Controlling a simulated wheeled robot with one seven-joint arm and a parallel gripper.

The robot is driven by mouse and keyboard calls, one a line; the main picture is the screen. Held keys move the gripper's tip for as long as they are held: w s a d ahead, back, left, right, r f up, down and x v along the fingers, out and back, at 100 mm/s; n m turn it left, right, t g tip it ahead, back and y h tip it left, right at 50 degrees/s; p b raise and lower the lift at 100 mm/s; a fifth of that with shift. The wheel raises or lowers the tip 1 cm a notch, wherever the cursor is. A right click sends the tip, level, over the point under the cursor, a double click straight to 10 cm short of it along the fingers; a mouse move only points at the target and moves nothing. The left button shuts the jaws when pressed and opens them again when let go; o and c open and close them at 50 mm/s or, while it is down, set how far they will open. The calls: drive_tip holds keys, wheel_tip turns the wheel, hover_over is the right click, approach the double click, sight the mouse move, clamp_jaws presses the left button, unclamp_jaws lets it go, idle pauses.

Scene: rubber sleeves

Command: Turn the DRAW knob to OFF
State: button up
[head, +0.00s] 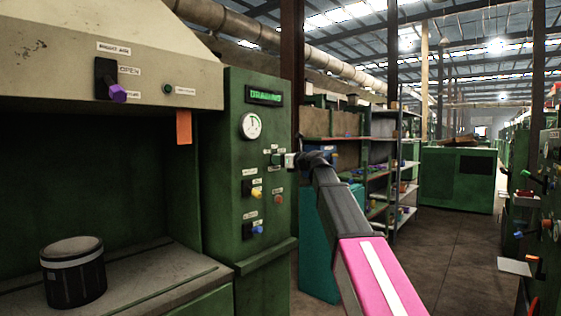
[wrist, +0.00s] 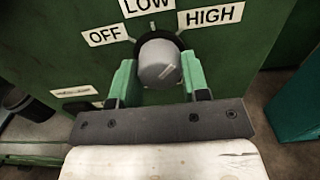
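A round grey knob (wrist: 159,63) sits on a green panel, with labels OFF (wrist: 104,36), LOW (wrist: 147,6) and HIGH (wrist: 211,16) around it. In the head view my gripper (head: 284,159) is at the front of the green cabinet, below the gauge, and largely covers the knob. The knob's name label is not readable.
The cabinet also carries a gauge (head: 251,126), a yellow-tipped knob (head: 254,193), a blue-tipped knob (head: 254,231) and a red button (head: 278,199). A purple-tipped knob (head: 117,93) is on the hood. A black canister (head: 74,271) stands on the bench. Shelves stand behind; the aisle floor is clear.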

drive_tip(key=shift+c, duration=0.6)
drive_tip(key=shift+n, duration=0.3)
drive_tip(key=shift+d+n, duration=0.1)
drive_tip(key=shift+n, duration=8.5)
drive_tip(key=o, duration=0.9)
